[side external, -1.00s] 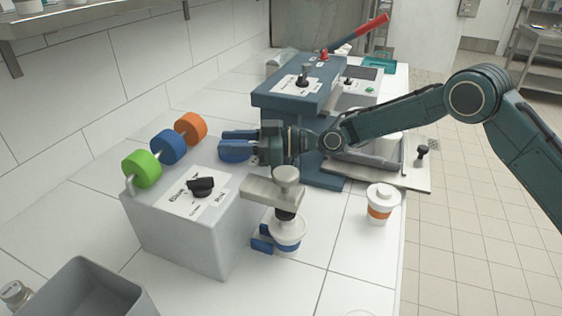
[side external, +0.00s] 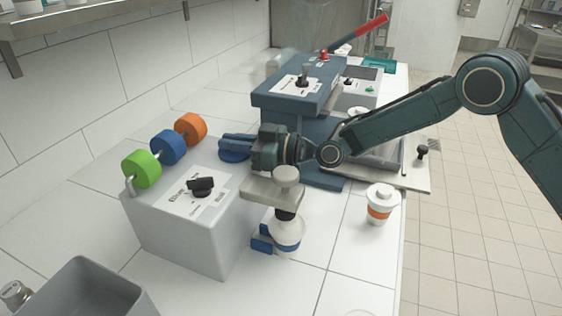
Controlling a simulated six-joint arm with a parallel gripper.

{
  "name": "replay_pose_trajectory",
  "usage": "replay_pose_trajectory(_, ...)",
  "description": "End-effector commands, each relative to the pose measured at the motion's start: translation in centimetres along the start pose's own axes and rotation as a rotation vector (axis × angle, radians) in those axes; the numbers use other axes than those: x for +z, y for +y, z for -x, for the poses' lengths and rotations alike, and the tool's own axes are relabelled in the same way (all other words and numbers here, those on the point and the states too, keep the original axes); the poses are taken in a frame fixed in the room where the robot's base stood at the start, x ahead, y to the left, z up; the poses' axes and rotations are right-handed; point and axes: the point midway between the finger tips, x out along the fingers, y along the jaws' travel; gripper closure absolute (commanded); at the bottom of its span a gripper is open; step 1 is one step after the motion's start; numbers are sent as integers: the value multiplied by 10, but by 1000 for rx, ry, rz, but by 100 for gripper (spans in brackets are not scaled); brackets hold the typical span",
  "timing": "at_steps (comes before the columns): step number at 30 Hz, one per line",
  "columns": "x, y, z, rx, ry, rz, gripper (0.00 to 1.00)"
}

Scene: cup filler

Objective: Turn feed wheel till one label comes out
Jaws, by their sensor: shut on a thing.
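My gripper (side external: 228,142) points left behind the grey box (side external: 170,235). Its dark fingers are shut at a blue rounded piece (side external: 234,156), which looks like the feed wheel; the fingers and the box hide part of it. I cannot see a label coming out. The box top has a printed panel with a black knob (side external: 200,186). Green (side external: 141,168), blue (side external: 168,147) and orange (side external: 190,128) rolls sit on a rod along its left side.
A white cup (side external: 286,231) stands under the box's front head by a blue holder (side external: 262,243). A lidded cup with an orange band (side external: 380,204) stands right. A dark press with a red lever (side external: 358,32) is behind. A grey bin (side external: 85,295) is front left.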

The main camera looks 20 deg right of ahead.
Motion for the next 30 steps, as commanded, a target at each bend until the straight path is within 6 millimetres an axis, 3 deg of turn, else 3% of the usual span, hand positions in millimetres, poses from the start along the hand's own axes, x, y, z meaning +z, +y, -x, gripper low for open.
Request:
replay_pose_trajectory(11,0,-1,0,138,1,4,100)
replay_pose_trajectory(22,0,0,0,151,3,4,100)
replay_pose_trajectory(23,0,0,0,151,3,4,86)
replay_pose_trajectory(26,0,0,0,151,3,4,67)
replay_pose_trajectory(30,0,0,0,151,2,4,66)
